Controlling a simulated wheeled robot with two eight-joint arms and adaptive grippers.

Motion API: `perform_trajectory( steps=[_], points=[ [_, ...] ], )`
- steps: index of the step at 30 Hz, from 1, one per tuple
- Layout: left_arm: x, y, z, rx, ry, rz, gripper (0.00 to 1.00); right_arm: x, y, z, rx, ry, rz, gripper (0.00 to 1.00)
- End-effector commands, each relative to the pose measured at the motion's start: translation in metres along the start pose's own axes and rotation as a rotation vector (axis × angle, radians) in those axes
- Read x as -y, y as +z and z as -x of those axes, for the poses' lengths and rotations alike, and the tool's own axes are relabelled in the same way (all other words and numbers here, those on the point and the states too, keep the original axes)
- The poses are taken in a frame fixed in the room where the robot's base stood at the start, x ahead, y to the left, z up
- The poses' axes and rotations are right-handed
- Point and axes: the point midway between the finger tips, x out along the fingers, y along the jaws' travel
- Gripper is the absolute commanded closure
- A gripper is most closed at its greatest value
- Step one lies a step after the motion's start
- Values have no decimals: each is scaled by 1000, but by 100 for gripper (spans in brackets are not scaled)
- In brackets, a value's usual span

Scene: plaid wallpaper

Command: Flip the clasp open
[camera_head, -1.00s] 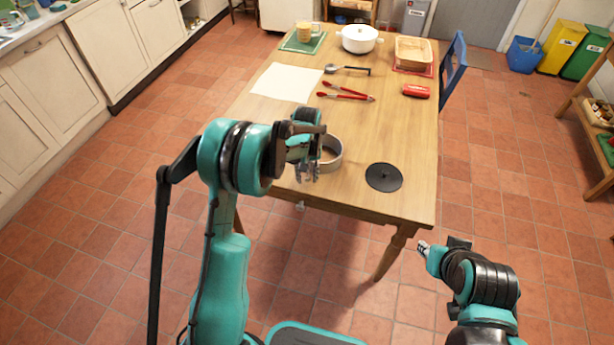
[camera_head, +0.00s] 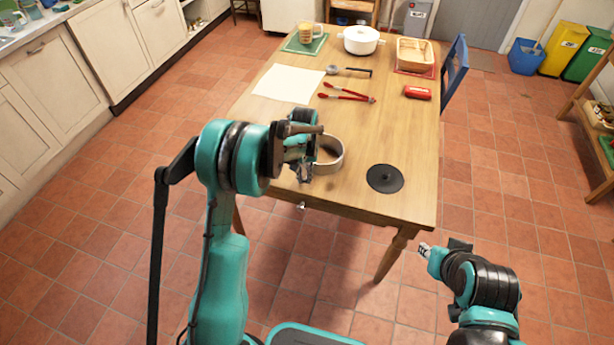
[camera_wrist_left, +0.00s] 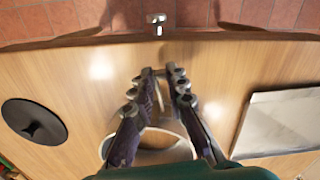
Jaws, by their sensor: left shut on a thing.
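A round metal pan ring (camera_head: 335,160) stands near the front edge of the wooden table, partly hidden behind my left gripper. Its rim also shows in the left wrist view (camera_wrist_left: 182,152). My left gripper (camera_head: 303,174) is at the ring's near left side. In the left wrist view, its two dark fingers (camera_wrist_left: 164,75) close on a thin metal piece, the clasp (camera_wrist_left: 157,112), at the ring's side. The fingers hide most of the clasp, so its angle is hard to tell. My right gripper (camera_head: 424,248) is away from the table at lower right, too small to judge.
A black disc with a knob (camera_head: 385,178) lies right of the ring. Red tongs (camera_head: 347,93), a ladle (camera_head: 345,70), a red item (camera_head: 417,92), a white sheet (camera_head: 288,83), a white pot (camera_head: 361,39) and a basket (camera_head: 414,52) lie farther back.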

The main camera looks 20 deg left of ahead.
Motion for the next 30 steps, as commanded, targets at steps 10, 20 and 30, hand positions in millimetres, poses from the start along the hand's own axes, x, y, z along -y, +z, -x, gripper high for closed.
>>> perform_trajectory(
  steps=[10, 20, 30],
  points=[
    [16, -5, 0, 0, 0, -308, 100, 0, 0, 0, 0, 0, 0, 71],
    [27, -12, 0, 0, 0, -538, 100, 0, 0, 0, 0, 0, 0, 71],
    [30, -16, 0, 0, 0, -644, 100, 0, 0, 0, 0, 0, 0, 71]
  ],
)
